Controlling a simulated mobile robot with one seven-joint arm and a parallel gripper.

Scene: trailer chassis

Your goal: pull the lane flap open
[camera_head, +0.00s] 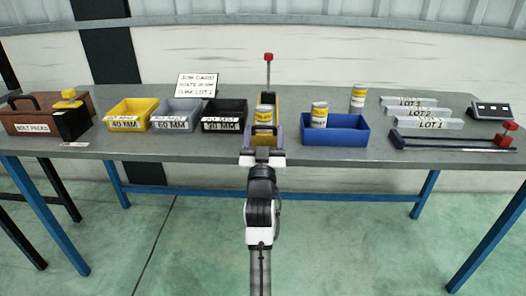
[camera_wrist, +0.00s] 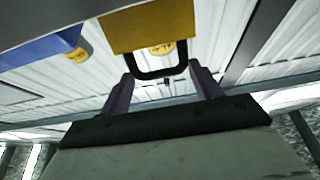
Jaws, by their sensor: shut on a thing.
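The lane flap is a yellow plate (camera_wrist: 150,30) with a black loop handle (camera_wrist: 160,73), seen close up in the wrist view. In the head view the yellow flap (camera_head: 263,140) shows between my fingers at the front middle of the bench. My gripper (camera_wrist: 162,68) has one purple finger at each side of the black handle and is shut on it. The gripper (camera_head: 263,138) hides most of the flap and lane in the head view. A yellow-labelled can (camera_head: 265,113) stands just behind the flap.
Left of the lane are black (camera_head: 224,116), grey (camera_head: 177,116) and yellow (camera_head: 132,114) bins and a brown box (camera_head: 40,117). A blue bin (camera_head: 335,133) with a can stands close on the right. A red-tipped post (camera_head: 268,70) rises behind. The floor in front is clear.

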